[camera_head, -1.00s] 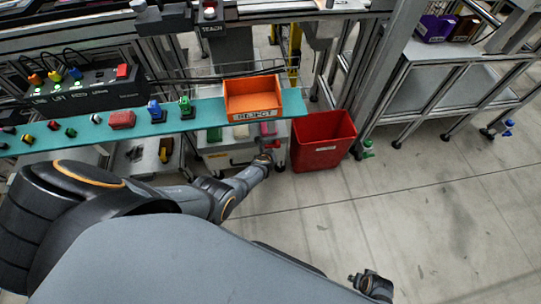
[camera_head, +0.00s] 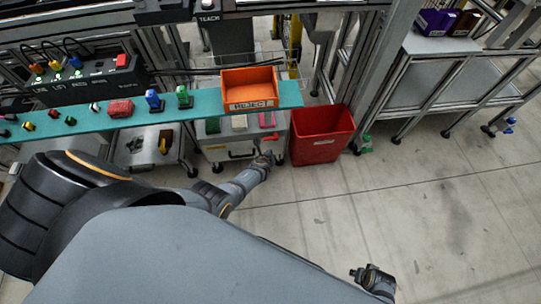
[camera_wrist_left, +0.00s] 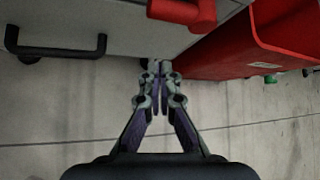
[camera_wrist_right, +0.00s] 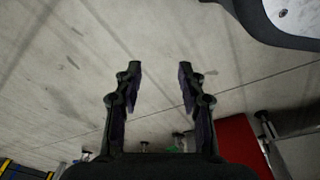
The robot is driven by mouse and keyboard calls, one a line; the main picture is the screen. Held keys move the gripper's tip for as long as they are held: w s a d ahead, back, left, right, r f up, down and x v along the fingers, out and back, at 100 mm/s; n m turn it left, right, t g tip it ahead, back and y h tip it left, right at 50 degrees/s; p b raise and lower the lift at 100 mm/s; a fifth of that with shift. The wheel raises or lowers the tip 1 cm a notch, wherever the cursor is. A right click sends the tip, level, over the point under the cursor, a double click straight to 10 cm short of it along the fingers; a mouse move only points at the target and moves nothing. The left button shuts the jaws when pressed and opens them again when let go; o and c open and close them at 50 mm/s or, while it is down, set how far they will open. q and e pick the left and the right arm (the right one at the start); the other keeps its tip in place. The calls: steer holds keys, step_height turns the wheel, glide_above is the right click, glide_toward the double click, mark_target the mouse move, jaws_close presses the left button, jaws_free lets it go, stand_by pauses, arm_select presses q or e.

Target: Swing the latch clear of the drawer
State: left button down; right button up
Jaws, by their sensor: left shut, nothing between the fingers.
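The red latch (camera_wrist_left: 185,12) shows at the top of the left wrist view, at the right part of the pale drawer front. It also shows small in the head view (camera_head: 270,137). The drawer (camera_head: 215,148) is in a grey-white cabinet under the teal shelf, with a black handle (camera_wrist_left: 62,50) left of the latch. My left gripper (camera_wrist_left: 157,64) is shut and empty, just below the latch in the picture and apart from it. In the head view, my left gripper (camera_head: 264,159) is in front of the drawer's right side. My right gripper (camera_wrist_right: 157,70) is open and empty over bare floor.
A red bin (camera_head: 322,134) stands close to the right of the drawer and the left gripper. The teal shelf (camera_head: 210,108) with an orange reject tray (camera_head: 248,88) runs above. The floor at the right is largely clear.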

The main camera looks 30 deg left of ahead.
arm_select(q)
steer(key=d+p+v, duration=0.1)
steer(key=p+v, duration=0.4)
steer(key=v, duration=0.2)
steer(key=shift+w+d, duration=0.25)
steer(key=shift+w, duration=0.15)
arm_select(e)
steer(key=s+d+f, duration=0.1)
steer(key=s+f, duration=0.3)
steer(key=s, duration=0.6)
steer(key=shift+d+f, duration=0.15)
steer(key=shift+d, duration=0.15)
arm_select(q)
steer(key=shift+r, duration=0.15)
